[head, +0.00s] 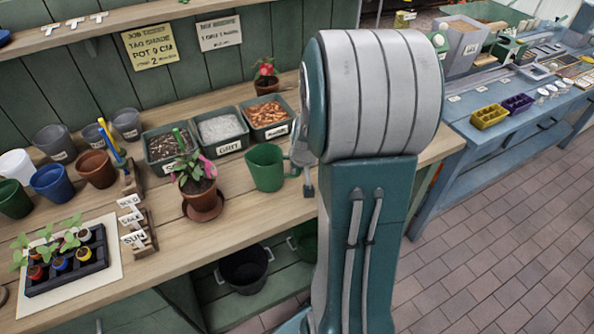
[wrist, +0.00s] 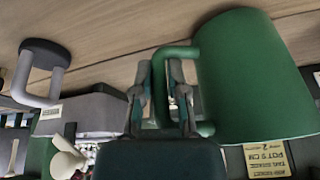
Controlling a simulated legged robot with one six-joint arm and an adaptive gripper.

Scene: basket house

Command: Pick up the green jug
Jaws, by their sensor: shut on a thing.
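The green jug (head: 265,168) is upright at the bench's front, right of the potted plant with pink flowers. I cannot tell if its base touches the bench. My gripper (head: 303,165) is at the jug's right side, partly hidden behind my arm. In the wrist view the jug (wrist: 255,80) fills the upper right, with its handle (wrist: 178,53) toward my gripper (wrist: 162,80). The two fingers stand on either side of the handle and are shut on it.
The flowering plant (head: 195,180) stands close left of the jug. Bins of grit (head: 221,132) and bark (head: 266,116) are behind it. A seedling tray (head: 66,262) and several pots are farther left. A blue table (head: 515,115) is at right, beyond tiled floor.

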